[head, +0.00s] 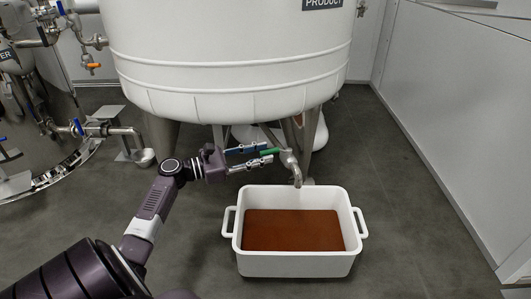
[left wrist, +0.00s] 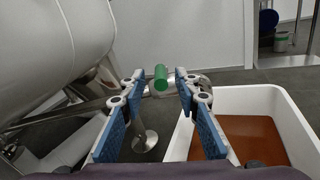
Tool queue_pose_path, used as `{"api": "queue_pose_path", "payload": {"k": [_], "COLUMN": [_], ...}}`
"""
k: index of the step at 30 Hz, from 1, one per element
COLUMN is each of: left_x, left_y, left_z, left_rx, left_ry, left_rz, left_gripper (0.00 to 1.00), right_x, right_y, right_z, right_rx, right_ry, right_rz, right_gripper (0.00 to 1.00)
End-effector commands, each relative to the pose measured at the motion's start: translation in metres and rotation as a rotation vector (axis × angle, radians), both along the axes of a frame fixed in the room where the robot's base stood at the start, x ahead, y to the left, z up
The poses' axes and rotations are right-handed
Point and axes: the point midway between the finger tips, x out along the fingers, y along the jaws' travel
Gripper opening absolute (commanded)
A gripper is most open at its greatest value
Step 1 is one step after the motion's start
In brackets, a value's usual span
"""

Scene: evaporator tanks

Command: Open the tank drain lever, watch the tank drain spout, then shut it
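The tank drain lever has a green handle (head: 270,152) on the drain pipe under the white tank (head: 230,60). The metal tank drain spout (head: 294,170) points down over a white tub. I see no stream from the spout. My left gripper (head: 258,154) is open at the lever. In the left wrist view the green handle (left wrist: 160,78) shows between its blue-padded fingertips (left wrist: 158,88), with gaps on both sides. My right gripper is not in view.
The white tub (head: 297,265) stands on the floor under the spout and holds reddish-brown liquid (head: 292,230). A steel tank (head: 40,120) with valves and a blue-handled outlet stands at the left. A grey wall (head: 460,100) bounds the right. Dark floor is clear between tub and wall.

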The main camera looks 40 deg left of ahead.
Motion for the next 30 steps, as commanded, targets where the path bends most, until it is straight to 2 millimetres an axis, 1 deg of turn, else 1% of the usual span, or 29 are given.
{"api": "queue_pose_path", "payload": {"k": [3, 9, 12, 15, 19, 30], "left_x": [-0.022, -0.06, -0.074, -0.084, -0.09, -0.09], "left_y": [0.012, 0.032, 0.04, 0.045, 0.048, 0.048], "left_z": [-0.001, -0.001, -0.001, 0.0, 0.0, 0.0], "left_rx": [0.002, 0.001, 0.0, 0.001, 0.001, 0.001], "left_ry": [0.003, 0.004, 0.003, 0.002, 0.0, 0.0], "left_rz": [0.002, 0.003, 0.002, 0.0, 0.001, 0.0], "left_gripper": [0.29, 0.29, 0.29, 0.29, 0.29, 0.29], "right_x": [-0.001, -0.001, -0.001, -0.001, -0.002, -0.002], "right_y": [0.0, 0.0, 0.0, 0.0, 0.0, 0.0], "right_z": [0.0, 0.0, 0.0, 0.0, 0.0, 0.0], "right_rx": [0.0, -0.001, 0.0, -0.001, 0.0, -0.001], "right_ry": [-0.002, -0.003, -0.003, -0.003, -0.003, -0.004], "right_rz": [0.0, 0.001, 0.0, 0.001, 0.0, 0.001], "right_gripper": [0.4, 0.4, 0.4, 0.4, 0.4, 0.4]}}
